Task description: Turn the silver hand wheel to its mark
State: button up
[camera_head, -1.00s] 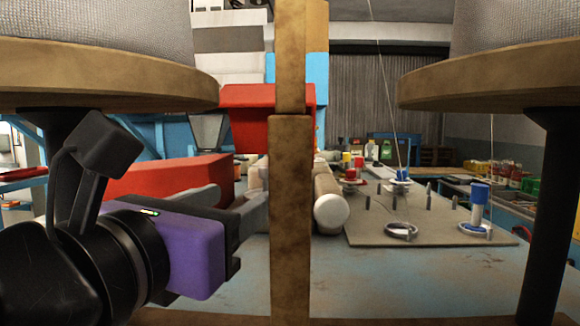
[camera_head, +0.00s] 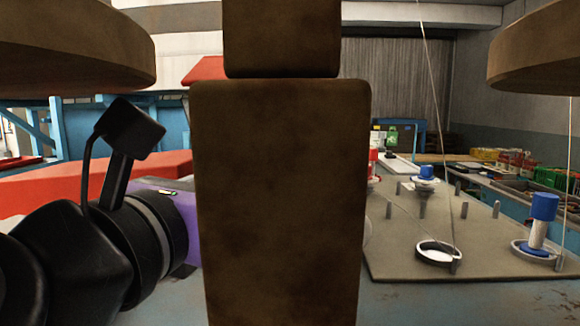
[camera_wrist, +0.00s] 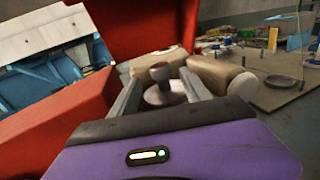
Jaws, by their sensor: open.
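In the wrist view, a small round silver-grey disc with a knob on top (camera_wrist: 163,95) shows between my fingers. It may be the silver hand wheel, but I cannot tell for sure, and no mark can be made out. My gripper (camera_wrist: 160,82) is open, one grey finger on each side of the disc. I cannot tell whether the fingers touch it. In the head view, only part of my purple gripper body shows at the left; its fingers are hidden behind a brown post (camera_head: 280,200).
Tan rolls (camera_wrist: 220,78) lie beyond the fingers, with a red block (camera_wrist: 55,135) at the left. A grey peg board (camera_head: 400,250) at the right holds a blue-topped spool (camera_head: 541,220) and a dark-rimmed ring (camera_head: 436,252). Round wooden tops (camera_head: 75,50) overhang above.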

jog(key=p+x, duration=0.2)
jog(key=x, duration=0.3)
jog(key=shift+d+r, duration=0.1)
jog(key=shift+r, duration=0.05)
jog(key=shift+w+d, duration=0.15)
jog(key=shift+w, duration=0.45)
grip_shut()
